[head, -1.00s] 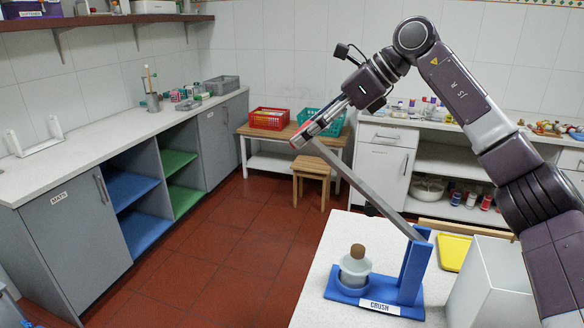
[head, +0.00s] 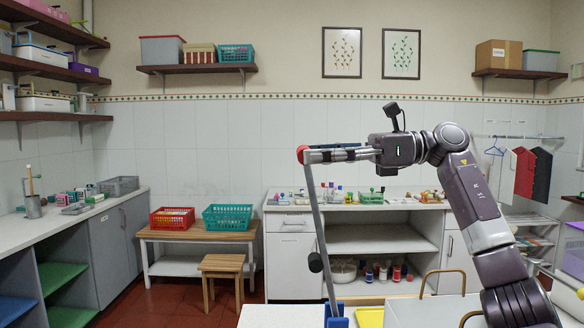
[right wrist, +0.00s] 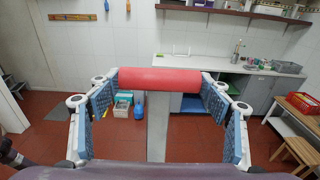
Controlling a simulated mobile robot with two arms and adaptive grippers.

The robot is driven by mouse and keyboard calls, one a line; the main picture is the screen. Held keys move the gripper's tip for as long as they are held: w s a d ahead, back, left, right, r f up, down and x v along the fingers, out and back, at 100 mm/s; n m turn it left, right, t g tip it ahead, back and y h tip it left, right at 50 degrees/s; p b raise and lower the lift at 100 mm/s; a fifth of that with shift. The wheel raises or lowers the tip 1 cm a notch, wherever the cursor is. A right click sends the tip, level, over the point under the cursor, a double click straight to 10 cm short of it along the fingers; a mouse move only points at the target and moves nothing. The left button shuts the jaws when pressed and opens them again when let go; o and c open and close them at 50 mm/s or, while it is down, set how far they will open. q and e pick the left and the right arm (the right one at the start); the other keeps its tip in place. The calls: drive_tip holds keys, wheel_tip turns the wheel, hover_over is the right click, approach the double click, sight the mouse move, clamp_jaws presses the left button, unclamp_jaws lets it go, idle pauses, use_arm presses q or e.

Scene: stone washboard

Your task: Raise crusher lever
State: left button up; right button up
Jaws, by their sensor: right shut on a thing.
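The crusher lever (head: 317,222) is a long grey bar that stands close to upright in the head view, its top leaning a little left. Its red handle (head: 302,151) is at the top end, and a black knob (head: 315,262) sits lower on the bar. My right gripper (head: 308,155) is shut on the handle. In the right wrist view the red handle (right wrist: 160,80) lies crosswise between the fingertips, with the bar (right wrist: 158,130) running down from it. Only the top of the blue crusher stand (head: 336,318) shows at the bottom edge. My left gripper is in neither view.
A white table (head: 270,316) with a yellow tray (head: 370,317) lies at the bottom. A wooden stool (head: 222,264) and a low bench with a red basket (head: 172,218) and a teal basket (head: 228,217) stand behind. The space around the raised lever looks clear.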

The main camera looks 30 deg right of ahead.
drive_tip(key=shift+s+d, duration=0.25)
drive_tip(key=shift+d, duration=0.1)
drive_tip(key=o, duration=1.7)
drive_tip(key=f+v, duration=0.1)
drive_tip(key=v, duration=1.1)
drive_tip(key=shift+r, duration=0.25)
